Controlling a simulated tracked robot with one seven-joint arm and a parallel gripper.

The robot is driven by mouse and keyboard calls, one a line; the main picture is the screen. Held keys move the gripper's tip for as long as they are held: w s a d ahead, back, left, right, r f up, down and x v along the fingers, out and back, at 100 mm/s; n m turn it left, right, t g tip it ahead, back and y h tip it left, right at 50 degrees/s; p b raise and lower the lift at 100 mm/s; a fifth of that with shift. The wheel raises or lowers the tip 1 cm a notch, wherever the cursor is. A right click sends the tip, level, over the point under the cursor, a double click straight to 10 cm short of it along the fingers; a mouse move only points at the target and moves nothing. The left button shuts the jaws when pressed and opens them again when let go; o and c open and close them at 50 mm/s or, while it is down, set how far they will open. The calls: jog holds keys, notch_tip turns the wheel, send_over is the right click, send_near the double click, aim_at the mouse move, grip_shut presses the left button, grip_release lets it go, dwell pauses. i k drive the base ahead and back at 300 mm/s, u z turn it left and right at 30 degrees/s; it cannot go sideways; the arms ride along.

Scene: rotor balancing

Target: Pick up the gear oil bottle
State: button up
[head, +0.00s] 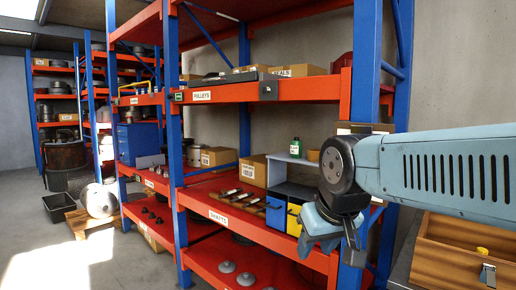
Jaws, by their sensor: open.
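A small green bottle (295,148) with a pale label, likely the gear oil bottle, stands upright on top of a grey cubby organiser (277,167) on the middle shelf of the rack. My gripper (333,246) is in front of the rack, to the right of and below the bottle in the picture. It is open, apart from the bottle, and nothing shows between its fingers. My arm and wrist hide part of the shelf to the right of the bottle.
Cardboard boxes (252,171) stand left of the organiser, and yellow and blue bins (276,214) sit in it. A blue rack post (367,70) rises close to my wrist. A wooden box (447,246) lies at the lower right.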

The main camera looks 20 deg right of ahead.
aim_at(296, 145)
jog(key=u, duration=0.25)
jog(key=i, duration=0.95)
jog(key=u, duration=0.1)
